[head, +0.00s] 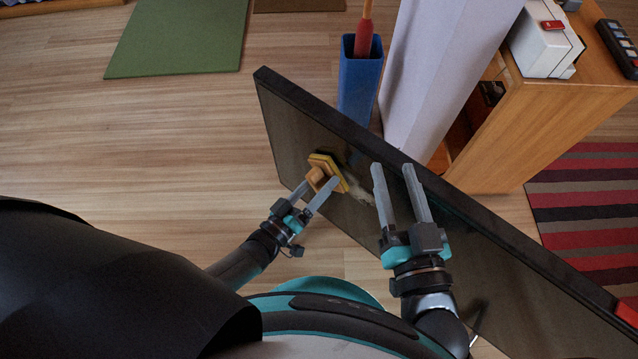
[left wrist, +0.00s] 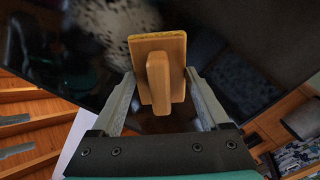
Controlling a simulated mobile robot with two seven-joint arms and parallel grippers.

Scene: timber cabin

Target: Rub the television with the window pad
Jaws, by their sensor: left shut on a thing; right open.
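The television (head: 455,225) is a large dark flat panel with a black frame, standing tilted in front of me. The window pad (head: 322,172) has a yellow-edged plate and a wooden handle. My left gripper (head: 321,186) is shut on the window pad and holds it at the screen, towards the television's left end. In the left wrist view, the pad (left wrist: 158,68) sits between the fingers with the dark screen (left wrist: 225,40) behind it. Whether the pad's face touches the screen is hidden. A pale smudge shows on the screen beside the pad. My right gripper (head: 393,172) is open and empty in front of the screen.
A blue bin (head: 360,85) with a red-handled item and a white column (head: 425,75) stand behind the television. A wooden cabinet (head: 545,130) holds a white device (head: 540,45). A green mat (head: 178,38) and striped rug (head: 590,200) lie on the floor. Floor at left is clear.

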